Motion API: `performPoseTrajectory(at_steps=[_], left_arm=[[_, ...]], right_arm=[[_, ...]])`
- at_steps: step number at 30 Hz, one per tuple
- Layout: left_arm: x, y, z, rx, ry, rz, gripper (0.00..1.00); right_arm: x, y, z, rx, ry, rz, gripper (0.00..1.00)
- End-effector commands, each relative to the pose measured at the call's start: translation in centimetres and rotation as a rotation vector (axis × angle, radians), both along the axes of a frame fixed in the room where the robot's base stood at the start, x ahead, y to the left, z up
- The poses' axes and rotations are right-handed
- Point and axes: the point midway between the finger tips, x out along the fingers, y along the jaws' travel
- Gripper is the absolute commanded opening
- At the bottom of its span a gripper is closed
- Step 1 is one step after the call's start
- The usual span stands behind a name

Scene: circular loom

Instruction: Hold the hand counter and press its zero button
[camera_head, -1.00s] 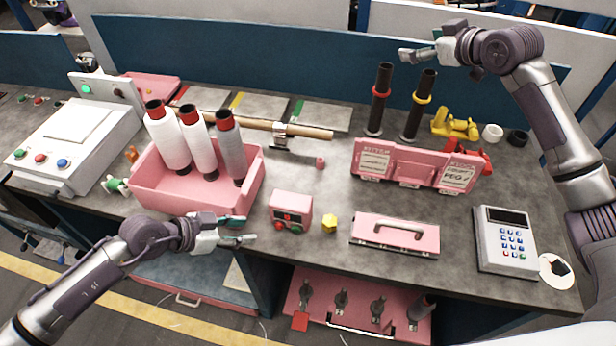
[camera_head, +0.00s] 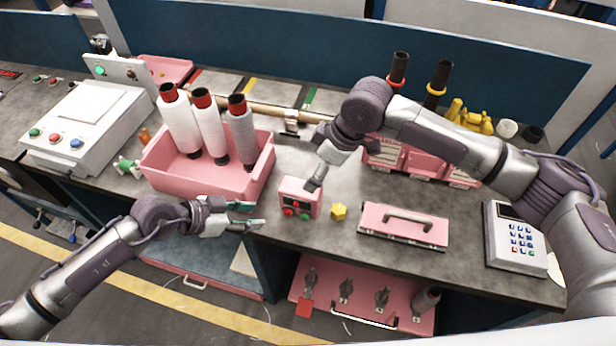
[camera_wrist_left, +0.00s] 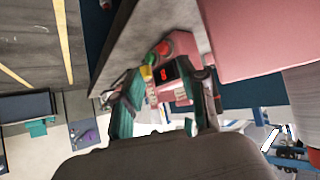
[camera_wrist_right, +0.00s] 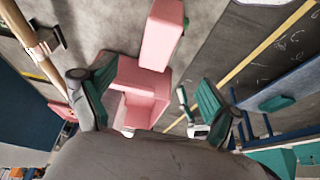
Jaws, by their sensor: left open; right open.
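The hand counter (camera_head: 300,197) is a small pink box near the bench's front edge, with a dark display and red and green buttons on its front. It also shows beyond the fingers in the left wrist view (camera_wrist_left: 184,48) and at the top of the right wrist view (camera_wrist_right: 162,35). My left gripper (camera_head: 245,215) is open and empty, left of the counter and apart from it. My right gripper (camera_head: 316,182) is open, just above the counter's upper right. Its fingers in the right wrist view (camera_wrist_right: 152,98) have nothing between them; contact cannot be told. Which button is zero cannot be told.
A pink bin (camera_head: 200,185) with several spools stands close left of the counter. A yellow nut-like piece (camera_head: 338,211) lies to its right, then a pink case with a handle (camera_head: 403,225). A pink rack (camera_head: 400,158) is partly behind my right arm.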

Motion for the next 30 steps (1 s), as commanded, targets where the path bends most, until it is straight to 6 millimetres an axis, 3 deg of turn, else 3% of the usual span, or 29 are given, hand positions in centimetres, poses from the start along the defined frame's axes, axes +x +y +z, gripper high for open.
performPoseTrajectory(at_steps=[18, 24, 30], left_arm=[[0.0, 0.0, 0.0, 0.000, 0.000, 0.000, 0.42], [0.0, 0.0, 0.0, 0.000, 0.000, 0.000, 0.42], [0.0, 0.0, 0.0, 0.000, 0.000, 0.000, 0.42]], right_arm=[[1.4, 3.9, -10.1, 0.000, 0.000, -0.002, 0.90], [1.7, 4.5, -11.8, 0.002, -0.002, -0.003, 0.90], [1.7, 4.7, -12.1, 0.001, -0.002, -0.002, 0.90]])
